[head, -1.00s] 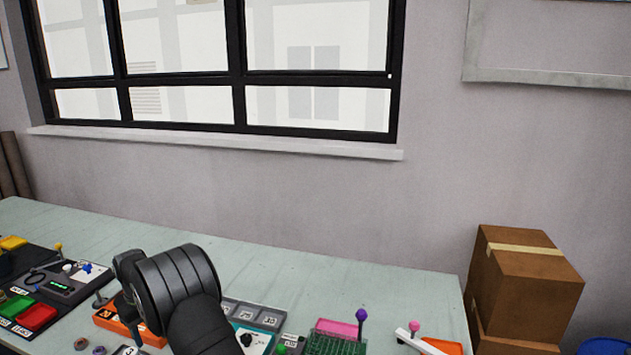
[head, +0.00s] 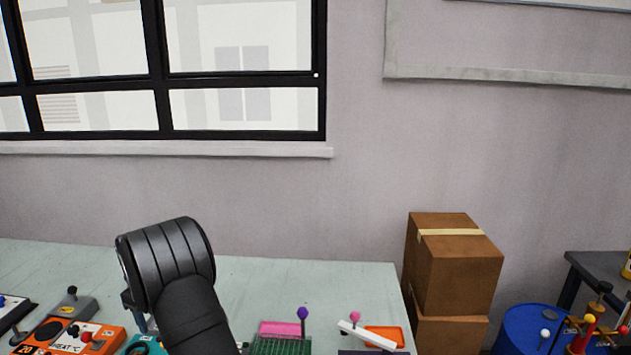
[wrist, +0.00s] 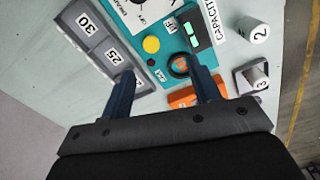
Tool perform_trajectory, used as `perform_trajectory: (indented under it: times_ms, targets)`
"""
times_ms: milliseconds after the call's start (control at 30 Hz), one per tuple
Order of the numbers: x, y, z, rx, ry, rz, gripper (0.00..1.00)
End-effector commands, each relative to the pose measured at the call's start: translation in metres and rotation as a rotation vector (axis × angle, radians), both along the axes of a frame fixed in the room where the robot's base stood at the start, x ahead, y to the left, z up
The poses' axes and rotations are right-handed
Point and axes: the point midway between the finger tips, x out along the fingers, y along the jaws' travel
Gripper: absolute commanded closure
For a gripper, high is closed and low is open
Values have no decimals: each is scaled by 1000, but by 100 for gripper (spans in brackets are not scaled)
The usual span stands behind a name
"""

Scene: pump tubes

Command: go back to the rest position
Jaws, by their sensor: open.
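My gripper (wrist: 163,88) is open and empty in the wrist view, its two dark blue fingers well apart. It hangs above a teal panel (wrist: 135,22) marked CAPACITY, with a dial, a yellow button (wrist: 151,44) and a small green display. The left finger overlaps a grey tray (wrist: 97,38) with cells marked 25 and 30. In the head view my arm rises at the lower left, and its black wrist part hides most of the gripper. No pump tubes can be made out.
In the wrist view, white numbered cylinders (wrist: 251,30) stand to the right. In the head view, an orange HEAT panel (head: 75,338), a green rack (head: 281,345) and an orange tray (head: 384,337) line the bench front. Cardboard boxes (head: 452,265) and a blue drum (head: 527,325) stand right. The back bench is clear.

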Motion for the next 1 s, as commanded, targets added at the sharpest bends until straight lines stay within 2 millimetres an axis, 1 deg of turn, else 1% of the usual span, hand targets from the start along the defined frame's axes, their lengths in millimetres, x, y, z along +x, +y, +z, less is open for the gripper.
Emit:
perform_trajectory:
  times_ms: [33,200,233,300,800,900,1000]
  targets:
    - [7,-9,2,1,0,-3,44]
    - [26,-37,7,1,0,-4,44]
    - [26,-35,5,-1,1,1,44]
    - [20,-19,-5,-1,2,5,44]
    - [-5,63,-56,0,0,3,44]
    - [-9,74,-66,-1,1,2,44]
    - [-10,77,-77,0,0,1,44]
